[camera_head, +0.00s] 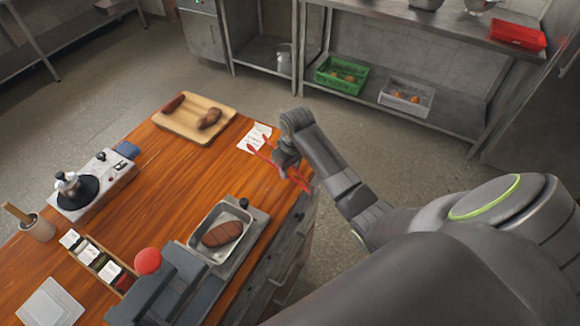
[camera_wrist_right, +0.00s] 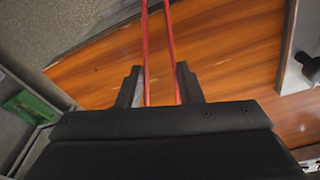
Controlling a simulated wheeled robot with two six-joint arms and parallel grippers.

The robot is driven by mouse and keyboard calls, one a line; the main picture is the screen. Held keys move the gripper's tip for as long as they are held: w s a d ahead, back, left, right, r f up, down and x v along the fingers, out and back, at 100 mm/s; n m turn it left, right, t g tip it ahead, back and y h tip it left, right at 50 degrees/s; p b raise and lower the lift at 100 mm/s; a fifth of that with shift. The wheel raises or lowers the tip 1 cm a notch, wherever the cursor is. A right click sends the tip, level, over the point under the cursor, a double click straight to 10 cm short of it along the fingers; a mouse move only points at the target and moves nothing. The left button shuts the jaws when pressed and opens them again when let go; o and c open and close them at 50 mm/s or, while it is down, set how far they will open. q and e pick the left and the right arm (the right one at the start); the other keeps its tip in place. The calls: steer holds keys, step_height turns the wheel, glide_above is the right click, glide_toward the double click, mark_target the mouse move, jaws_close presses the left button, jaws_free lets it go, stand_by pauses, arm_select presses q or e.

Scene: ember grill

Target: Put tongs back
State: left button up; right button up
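The red tongs (camera_head: 265,157) are in my right gripper (camera_head: 287,158), near the right edge of the wooden counter in the head view. In the right wrist view, the tongs' two red arms (camera_wrist_right: 147,45) run up from between the fingers of my right gripper (camera_wrist_right: 160,88). The fingers sit against the outer sides of the arms. The tongs appear to be held above the counter, beside a white card (camera_head: 255,137). The gripper's fingertips are partly hidden in the head view. My left gripper is not in view.
On the counter (camera_head: 165,225) are a cutting board (camera_head: 183,130) with sausage-like food, a tray (camera_head: 238,212) with a brown patty, a burner (camera_head: 82,192), a red knob (camera_head: 148,261) and a spice rack (camera_head: 78,246). The counter's middle is clear.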

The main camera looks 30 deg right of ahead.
steer(key=shift+s+f, duration=0.1)
steer(key=shift+f, duration=0.35)
steer(key=shift+o, duration=0.7)
steer(key=shift+f, duration=0.1)
steer(key=o, duration=0.4)
arm_select(q)
steer(key=shift+w+r, duration=0.15)
steer(key=shift+w, duration=0.15)
steer(key=shift+w+d+r+p, duration=0.1)
steer(key=shift+w+r+p, duration=0.05)
steer(key=shift+r+p, duration=0.9)
arm_select(e)
step_height(320, 180, up, 12)
steer(key=s, duration=0.1)
steer(key=shift+s+d+r, duration=0.15)
steer(key=shift+s+r, duration=0.05)
steer(key=shift+r, duration=0.05)
